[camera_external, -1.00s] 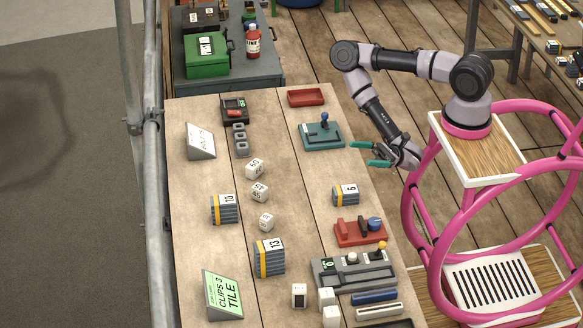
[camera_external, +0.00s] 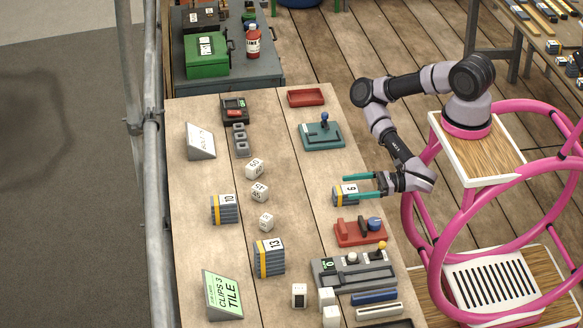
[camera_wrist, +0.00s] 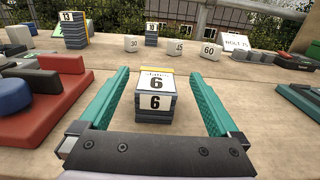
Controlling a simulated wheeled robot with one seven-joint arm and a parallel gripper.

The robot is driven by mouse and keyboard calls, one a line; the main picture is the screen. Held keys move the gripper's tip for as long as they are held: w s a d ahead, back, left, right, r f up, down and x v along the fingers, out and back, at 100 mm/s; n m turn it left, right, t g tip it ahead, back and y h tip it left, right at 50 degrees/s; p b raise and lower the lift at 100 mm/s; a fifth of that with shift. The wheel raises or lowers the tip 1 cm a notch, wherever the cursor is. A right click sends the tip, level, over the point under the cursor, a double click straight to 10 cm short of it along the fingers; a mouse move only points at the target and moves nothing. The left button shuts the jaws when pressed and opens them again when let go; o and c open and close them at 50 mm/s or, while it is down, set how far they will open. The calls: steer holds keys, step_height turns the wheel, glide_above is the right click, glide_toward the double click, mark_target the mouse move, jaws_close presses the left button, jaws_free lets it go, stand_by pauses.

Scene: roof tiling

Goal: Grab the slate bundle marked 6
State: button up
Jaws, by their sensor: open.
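The slate bundle marked 6 (camera_external: 343,196) is a short grey stack with a yellow band and white labels. It lies near the right edge of the table. My gripper (camera_external: 361,185) is open, with its teal fingers pointing left and reaching to the bundle's right end. In the wrist view the bundle (camera_wrist: 155,98) lies centred between the fingers of my gripper (camera_wrist: 157,88), with a gap on each side. The bundles marked 10 (camera_external: 224,210) and 13 (camera_external: 269,258) stand farther left on the table.
A red tool block (camera_external: 360,233) lies close below the bundle, and a teal device with a lever (camera_external: 322,136) stands above it. White number cubes (camera_external: 259,192) lie mid-table. A grey device (camera_external: 353,272) is farther down. The table around the bundle's left end is clear.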

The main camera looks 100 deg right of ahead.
mark_target(333, 191)
steer(key=shift+w+a+f, duration=0.1)
steer(key=shift+w, duration=1.4)
steer(key=shift+w+a+f, duration=0.1)
steer(key=shift+w, duration=1.35)
jaws_close()
